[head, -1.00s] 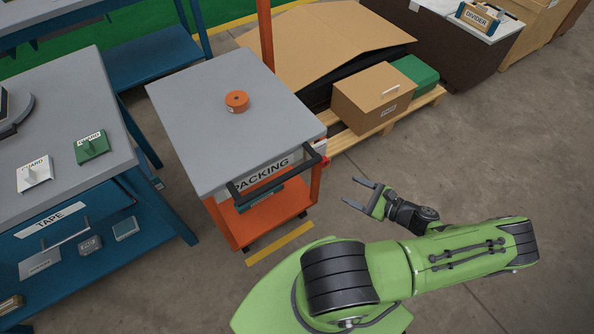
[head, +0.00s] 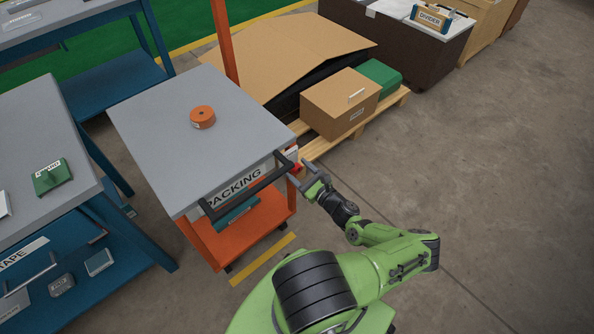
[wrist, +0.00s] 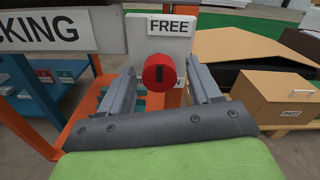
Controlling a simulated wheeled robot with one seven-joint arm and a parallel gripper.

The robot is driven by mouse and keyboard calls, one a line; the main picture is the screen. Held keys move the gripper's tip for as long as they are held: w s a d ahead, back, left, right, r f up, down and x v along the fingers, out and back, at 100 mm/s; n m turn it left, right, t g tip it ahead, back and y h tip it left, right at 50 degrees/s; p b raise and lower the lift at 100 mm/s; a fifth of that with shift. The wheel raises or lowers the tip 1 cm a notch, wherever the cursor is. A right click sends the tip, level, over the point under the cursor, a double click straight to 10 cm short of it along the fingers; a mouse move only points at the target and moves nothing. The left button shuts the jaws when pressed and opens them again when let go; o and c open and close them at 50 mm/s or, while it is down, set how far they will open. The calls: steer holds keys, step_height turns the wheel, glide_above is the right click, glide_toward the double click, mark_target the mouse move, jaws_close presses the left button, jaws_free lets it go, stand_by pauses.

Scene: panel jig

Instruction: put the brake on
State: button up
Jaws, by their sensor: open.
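The brake control is a red round knob (wrist: 160,72) with a dark vertical slot mark, on a white plate under a sign (wrist: 171,27) reading FREE in the wrist view. It sits on the right front corner of the orange packing cart with a grey top (head: 160,120). In the head view the knob (head: 297,169) is a small red spot partly hidden by my gripper. My gripper (head: 296,172) is open, and in the wrist view its fingers (wrist: 160,85) stand to the left and right of the knob. I cannot tell whether they touch it.
The cart's dark handle (head: 245,190) runs just left of my gripper. A cardboard box (head: 340,103) stands on a pallet behind and to the right. An orange tape roll (head: 202,117) lies on the cart top. The floor on the right is clear.

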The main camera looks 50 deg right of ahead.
steer(key=shift+w+d, duration=0.15)
steer(key=shift+w, duration=0.5)
steer(key=c, duration=1)
steer(key=shift+c, duration=0.2)
